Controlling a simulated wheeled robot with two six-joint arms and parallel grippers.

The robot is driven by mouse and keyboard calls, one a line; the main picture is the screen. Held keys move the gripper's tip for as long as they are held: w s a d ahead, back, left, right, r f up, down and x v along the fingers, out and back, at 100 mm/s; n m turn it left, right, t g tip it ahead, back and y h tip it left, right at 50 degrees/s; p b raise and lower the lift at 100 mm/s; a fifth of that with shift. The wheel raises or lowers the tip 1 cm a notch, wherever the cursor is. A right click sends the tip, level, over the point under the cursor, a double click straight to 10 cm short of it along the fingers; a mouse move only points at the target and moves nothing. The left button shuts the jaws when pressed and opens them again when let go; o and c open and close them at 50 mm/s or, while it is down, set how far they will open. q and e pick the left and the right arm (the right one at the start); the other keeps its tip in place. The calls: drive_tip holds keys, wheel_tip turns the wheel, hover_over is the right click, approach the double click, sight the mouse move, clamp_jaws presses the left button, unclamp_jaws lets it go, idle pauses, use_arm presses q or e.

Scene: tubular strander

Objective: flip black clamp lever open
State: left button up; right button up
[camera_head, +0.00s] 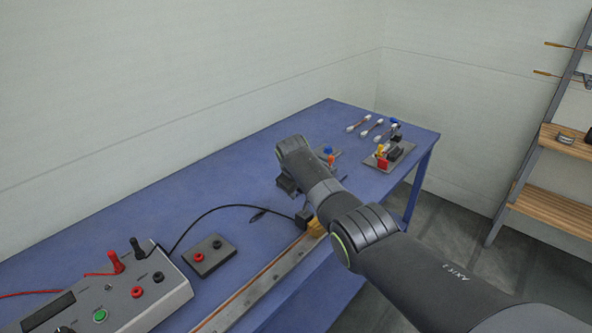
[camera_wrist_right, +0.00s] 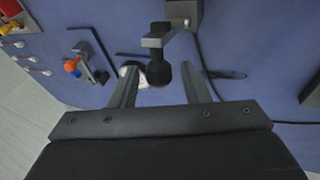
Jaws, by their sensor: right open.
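The black clamp lever (camera_wrist_right: 158,72) shows in the right wrist view as a dark rounded handle hanging from a grey-black clamp body (camera_wrist_right: 184,12). My right gripper (camera_wrist_right: 160,82) is open, with one finger on each side of the lever. I see a gap on both sides; whether either finger touches it I cannot tell. In the head view my right gripper (camera_head: 288,186) points down over the blue table, and its wrist hides part of it. A small black block, likely the clamp (camera_head: 303,217), shows at the rail's far end. My left gripper is not in view.
A metal rail (camera_head: 262,283) runs along the blue table (camera_head: 130,195) to a yellow piece (camera_head: 316,228). A grey box with red and black terminals (camera_head: 110,300) and a small terminal plate (camera_head: 209,257) stand nearer. A board with colored parts (camera_head: 378,168) and several white-ended pieces lie farther back.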

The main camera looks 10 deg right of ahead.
drive_tip(key=shift+v, duration=0.8)
drive_tip(key=b+v, duration=0.1)
drive_tip(key=v, duration=1.4)
drive_tip(key=shift+b, duration=0.4)
drive_tip(key=shift+s, duration=0.15)
